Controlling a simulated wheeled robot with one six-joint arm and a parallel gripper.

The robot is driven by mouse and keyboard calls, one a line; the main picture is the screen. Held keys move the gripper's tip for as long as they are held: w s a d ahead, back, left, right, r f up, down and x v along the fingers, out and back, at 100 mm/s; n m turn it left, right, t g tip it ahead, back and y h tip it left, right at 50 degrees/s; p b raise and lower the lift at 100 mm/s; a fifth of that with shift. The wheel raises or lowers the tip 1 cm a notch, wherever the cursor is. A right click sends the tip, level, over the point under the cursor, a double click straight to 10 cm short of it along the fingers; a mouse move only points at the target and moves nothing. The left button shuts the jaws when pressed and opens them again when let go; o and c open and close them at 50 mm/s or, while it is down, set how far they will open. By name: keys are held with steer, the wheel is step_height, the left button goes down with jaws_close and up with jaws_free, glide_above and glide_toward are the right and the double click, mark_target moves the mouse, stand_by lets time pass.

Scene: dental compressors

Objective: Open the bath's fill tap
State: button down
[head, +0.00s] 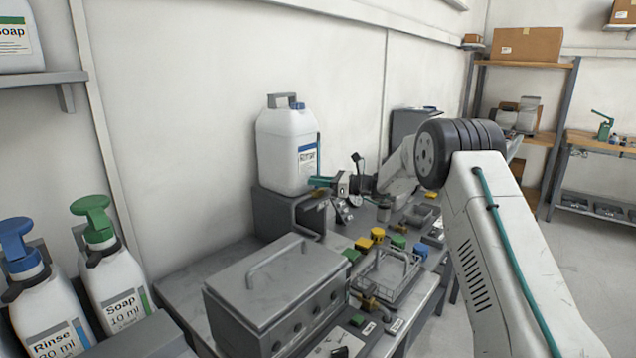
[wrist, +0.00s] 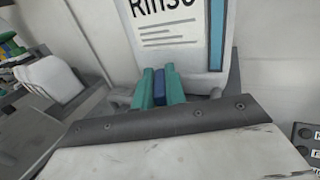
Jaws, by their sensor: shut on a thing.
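A white jug (head: 286,150) with a grey handle and a label stands upright on a grey stand (head: 275,212) against the wall. Its "Rinse" label (wrist: 170,25) fills the top of the wrist view. My gripper (head: 320,182) reaches the lower front of the jug. In the wrist view my teal fingers (wrist: 158,75) are shut on a small blue part (wrist: 159,92) in front of the jug, which looks like the tap's handle. The fingers hide most of it, and the tap's body and spout cannot be made out. The lidded grey bath (head: 265,285) sits on the bench in front.
A wire basket (head: 386,277) and several yellow, green and blue blocks lie on the bench right of the bath. Rinse (head: 50,305) and Soap (head: 115,275) pump bottles stand at the left. A shelf unit with a cardboard box (head: 527,44) is at the back right.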

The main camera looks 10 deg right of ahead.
steer(key=n+g+y, duration=0.1)
steer(key=n+g, duration=0.1)
steer(key=g, duration=0.1)
steer(key=n+g+y, duration=0.1)
steer(key=n+g, duration=0.1)
steer(key=g, duration=0.1)
steer(key=shift+w+f, duration=0.1)
steer(key=shift+n+g, duration=1)
steer(key=shift+g, duration=0.4)
steer(key=shift+r+n+g, duration=0.2)
steer(key=shift+n+g, duration=0.5)
steer(key=shift+g, duration=0.4)
steer(key=c, duration=1.4)
jaws_free()
steer(key=shift+c, duration=0.2)
steer(key=shift+m+t, duration=0.7)
steer(key=shift+t, duration=0.4)
